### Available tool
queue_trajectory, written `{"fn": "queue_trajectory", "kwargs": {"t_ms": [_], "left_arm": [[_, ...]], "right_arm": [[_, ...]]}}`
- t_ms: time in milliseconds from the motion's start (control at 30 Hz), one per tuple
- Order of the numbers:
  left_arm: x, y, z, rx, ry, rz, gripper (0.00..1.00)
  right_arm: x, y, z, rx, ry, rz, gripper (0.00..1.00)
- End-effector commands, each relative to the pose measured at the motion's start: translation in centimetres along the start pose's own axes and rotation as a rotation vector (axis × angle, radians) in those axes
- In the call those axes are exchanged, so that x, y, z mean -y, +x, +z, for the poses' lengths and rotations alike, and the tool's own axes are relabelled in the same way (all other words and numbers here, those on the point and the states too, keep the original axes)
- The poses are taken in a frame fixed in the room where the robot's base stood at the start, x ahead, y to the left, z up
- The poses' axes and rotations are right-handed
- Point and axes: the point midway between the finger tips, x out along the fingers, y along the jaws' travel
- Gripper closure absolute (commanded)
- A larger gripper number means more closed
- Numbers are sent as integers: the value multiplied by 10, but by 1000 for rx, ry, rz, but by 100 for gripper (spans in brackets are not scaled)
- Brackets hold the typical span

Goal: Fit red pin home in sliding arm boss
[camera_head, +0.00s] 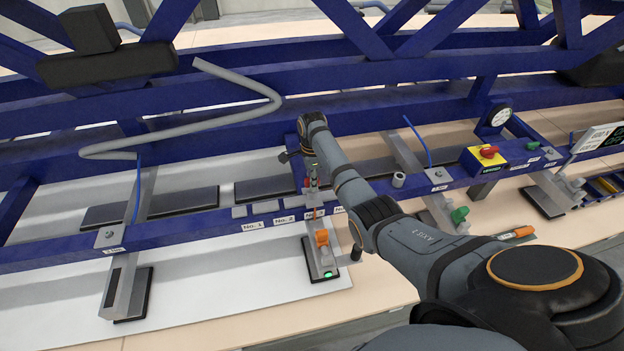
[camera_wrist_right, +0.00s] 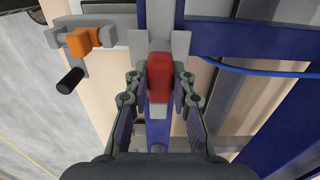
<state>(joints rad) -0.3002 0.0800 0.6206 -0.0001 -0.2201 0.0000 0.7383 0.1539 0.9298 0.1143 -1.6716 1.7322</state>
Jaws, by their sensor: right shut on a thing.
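My right gripper (camera_head: 311,178) hangs at the blue beam, at the inner end of a pale sliding arm (camera_head: 312,252). In the right wrist view, my right gripper (camera_wrist_right: 158,92) has its fingers on both sides of the red pin (camera_wrist_right: 158,76) and is shut on it. Grey metal (camera_wrist_right: 181,46) flanks the pin's far end. The boss is largely hidden, and I cannot tell how deep the pin sits. In the head view the pin is too small and covered to make out well. My left gripper is in neither view.
An orange clamp (camera_head: 321,237) sits on the sliding arm, with a black knob (camera_head: 356,252) beside it. The blue beam (camera_head: 190,228) carries numbered plates. A grey hose (camera_head: 235,78) and blue trusses lie behind. A yellow switch box (camera_head: 486,156) stands to the right.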

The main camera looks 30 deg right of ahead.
Motion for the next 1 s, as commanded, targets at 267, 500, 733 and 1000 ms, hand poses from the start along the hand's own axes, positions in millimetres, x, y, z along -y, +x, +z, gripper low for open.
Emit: {"fn": "queue_trajectory", "kwargs": {"t_ms": [267, 500, 733, 1000], "left_arm": [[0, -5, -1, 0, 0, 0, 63], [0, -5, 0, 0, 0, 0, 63], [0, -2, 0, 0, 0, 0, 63], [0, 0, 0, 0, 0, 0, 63]], "right_arm": [[0, 0, 0, 0, 0, -1, 100], [0, 1, 0, 0, 0, 0, 100], [0, 6, 0, 0, 0, 0, 100], [0, 13, 0, 0, 0, 0, 100]]}}
